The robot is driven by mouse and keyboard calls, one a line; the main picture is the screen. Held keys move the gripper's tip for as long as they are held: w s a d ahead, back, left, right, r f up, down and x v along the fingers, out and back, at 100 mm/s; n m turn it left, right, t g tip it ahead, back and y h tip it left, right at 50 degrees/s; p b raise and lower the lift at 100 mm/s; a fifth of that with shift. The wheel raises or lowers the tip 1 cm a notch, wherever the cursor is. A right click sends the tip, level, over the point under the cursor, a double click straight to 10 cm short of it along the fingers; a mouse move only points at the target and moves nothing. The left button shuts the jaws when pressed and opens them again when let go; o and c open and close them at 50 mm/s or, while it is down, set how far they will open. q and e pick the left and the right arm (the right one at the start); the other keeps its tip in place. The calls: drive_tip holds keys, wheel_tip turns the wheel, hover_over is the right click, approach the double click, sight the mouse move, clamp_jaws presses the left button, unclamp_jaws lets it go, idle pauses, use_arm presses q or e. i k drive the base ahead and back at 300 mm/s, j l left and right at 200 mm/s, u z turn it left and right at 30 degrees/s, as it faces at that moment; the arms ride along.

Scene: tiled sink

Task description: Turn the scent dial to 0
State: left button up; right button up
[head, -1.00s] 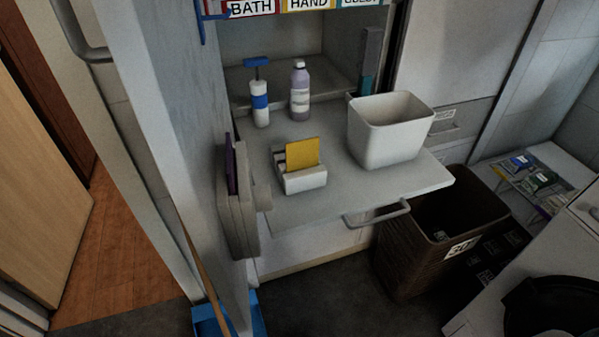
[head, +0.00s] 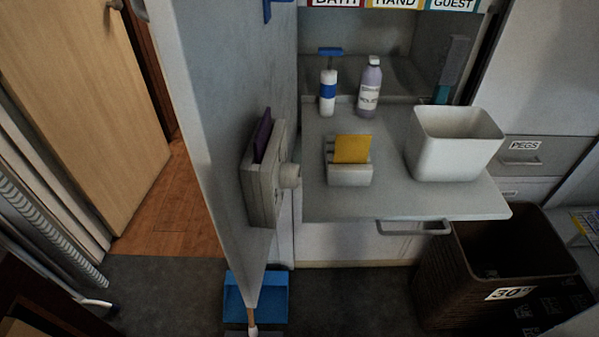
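A grey box-shaped unit (head: 262,188) is fixed to the side of the grey wall panel, left of the shelf, in the head view. A round knob (head: 290,175) sticks out of its right face; this looks like the scent dial. I see the face edge-on, so its marks and setting cannot be read. A purple card-like piece (head: 263,134) stands up from the unit's top. Neither of my grippers shows in the head view.
The pull-out shelf (head: 455,199) right of the knob holds a yellow-card holder (head: 349,175), a white bin (head: 452,150) and two bottles. A brown basket (head: 455,290) stands below at right. A blue dustpan (head: 271,297) lies under the panel. Dark floor (head: 350,300) in front is clear.

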sight(290, 173)
drive_tip(key=k+l+z, duration=0.45)
drive_tip(key=k+l, duration=0.5)
drive_tip(key=l, duration=0.15)
